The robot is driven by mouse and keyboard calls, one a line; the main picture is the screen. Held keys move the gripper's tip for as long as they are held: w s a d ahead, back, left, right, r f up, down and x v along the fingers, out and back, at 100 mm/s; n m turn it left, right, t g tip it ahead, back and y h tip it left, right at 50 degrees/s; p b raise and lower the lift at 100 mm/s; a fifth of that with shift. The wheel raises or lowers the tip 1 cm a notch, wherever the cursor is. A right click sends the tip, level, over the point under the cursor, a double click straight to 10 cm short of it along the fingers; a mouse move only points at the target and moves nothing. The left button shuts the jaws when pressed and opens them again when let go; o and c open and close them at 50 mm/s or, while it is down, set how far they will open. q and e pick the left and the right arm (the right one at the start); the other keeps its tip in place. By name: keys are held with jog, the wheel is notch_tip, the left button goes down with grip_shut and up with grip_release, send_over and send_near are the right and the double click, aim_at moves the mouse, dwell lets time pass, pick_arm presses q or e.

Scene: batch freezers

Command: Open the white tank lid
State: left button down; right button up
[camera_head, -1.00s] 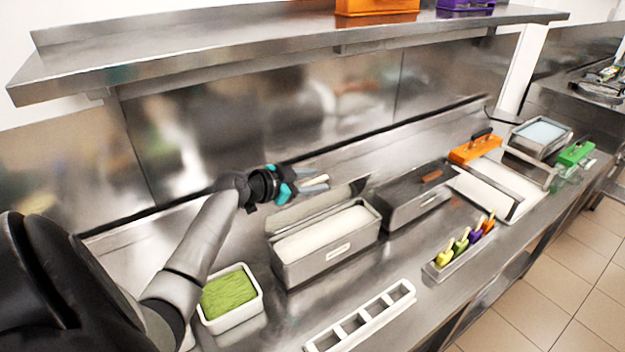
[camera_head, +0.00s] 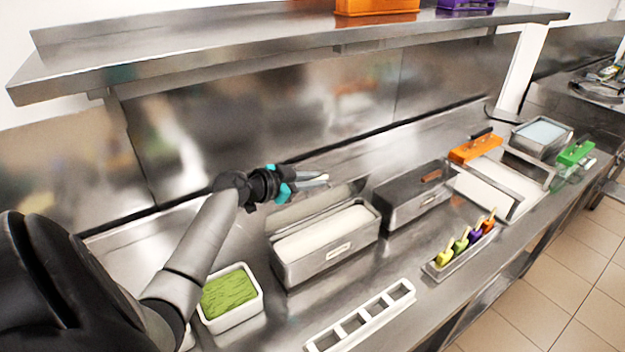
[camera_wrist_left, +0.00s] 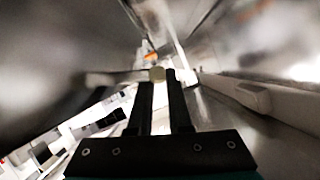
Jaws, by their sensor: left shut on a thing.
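The white tank (camera_head: 325,262) is a long metal box with a white label on its front and white contents showing. Its metal lid (camera_head: 345,195) stands raised along the tank's back edge. My left gripper (camera_head: 314,181) is at the top of the lid, behind the tank. In the left wrist view my left gripper (camera_wrist_left: 161,84) has its dark fingers close together on a small pale knob (camera_wrist_left: 157,73), the lid's handle. The fingers partly hide the handle. My right gripper is not in view.
A closed metal tank (camera_head: 412,200) with a brown handle stands right of the white tank. A white tub of green contents (camera_head: 260,302) is on the left. An empty white divided tray (camera_head: 362,318) and a popsicle tray (camera_head: 440,272) lie in front. A shelf (camera_head: 250,58) overhangs.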

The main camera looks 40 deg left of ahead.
pick_arm(q)
jog(key=shift+a, duration=0.1)
dwell(0.7)
jog(key=shift+w+a+f+n+h+b, duration=0.15)
jog(key=shift+a+n+b, duration=0.15)
jog(key=shift+b, duration=0.35)
jog(key=shift+w+a+r+n+h+b, duration=0.1)
jog(key=shift+a+n+h+b, duration=0.15)
jog(key=shift+b, duration=0.4)
jog(key=shift+w+a+f+n+h+b, duration=0.1)
jog(key=shift+a+n+b, duration=0.2)
jog(key=shift+b, duration=0.35)
jog(key=c, duration=0.8)
grip_release()
jog(key=shift+c, duration=0.2)
jog(key=shift+s, duration=0.15)
jog(key=b+v, duration=0.1)
jog(key=v, duration=1.4)
jog(key=shift+r, duration=0.3)
jog(key=shift+a, duration=0.1)
